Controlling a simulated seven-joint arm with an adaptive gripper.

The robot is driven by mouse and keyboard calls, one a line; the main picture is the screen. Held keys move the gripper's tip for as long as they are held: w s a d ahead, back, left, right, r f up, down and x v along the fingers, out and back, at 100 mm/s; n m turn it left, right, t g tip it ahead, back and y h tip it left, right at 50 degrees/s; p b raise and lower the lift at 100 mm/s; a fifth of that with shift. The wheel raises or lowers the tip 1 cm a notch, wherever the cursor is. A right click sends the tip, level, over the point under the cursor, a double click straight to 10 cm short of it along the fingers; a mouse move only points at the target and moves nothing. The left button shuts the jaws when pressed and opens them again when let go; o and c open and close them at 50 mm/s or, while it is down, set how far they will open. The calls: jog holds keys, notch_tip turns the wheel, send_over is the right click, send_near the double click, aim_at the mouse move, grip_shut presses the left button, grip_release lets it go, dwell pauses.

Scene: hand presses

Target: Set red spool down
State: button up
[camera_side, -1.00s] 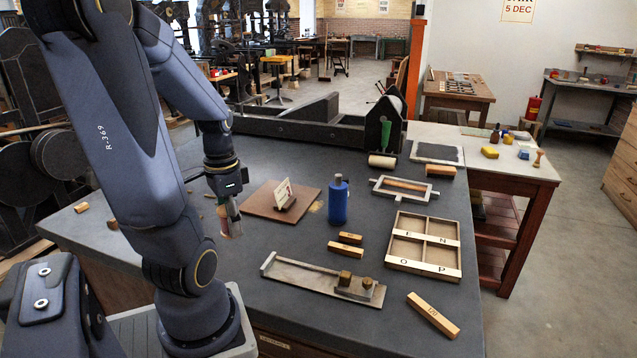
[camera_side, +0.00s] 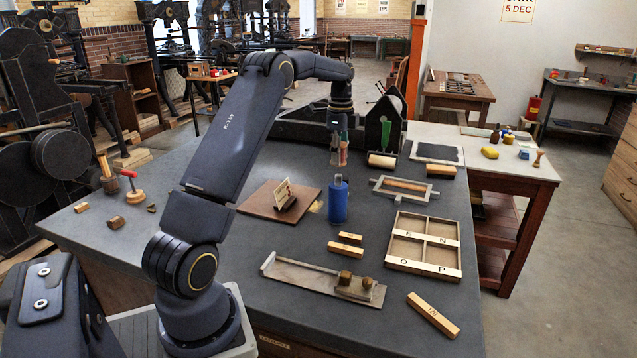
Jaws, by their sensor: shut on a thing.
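My gripper (camera_side: 339,157) hangs pointing down over the far part of the dark bench, beyond the blue bottle (camera_side: 338,202) and left of the black stand with the green handle. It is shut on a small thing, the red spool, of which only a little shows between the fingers. The spool is mostly hidden by the fingers, and its exact shape is too small to tell. The gripper seems to be above the bench top (camera_side: 270,245), but the gap is hard to judge.
A black stand (camera_side: 375,132) and pale roller (camera_side: 382,161) are close right of the gripper. A brown board with a card (camera_side: 254,201) lies nearer. A lettered tray (camera_side: 424,265) is at the right.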

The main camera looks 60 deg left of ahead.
jog(key=w+d+f+m, duration=0.3)
jog(key=w+f+m, duration=0.15)
jog(key=w, duration=0.55)
send_over(371, 209)
notch_tip(371, 209, down, 6)
jog(key=shift+w+r, duration=0.15)
jog(key=shift+f, duration=2.8)
jog(key=o, duration=1)
jog(key=shift+f, duration=0.1)
jog(key=shift+o, duration=0.2)
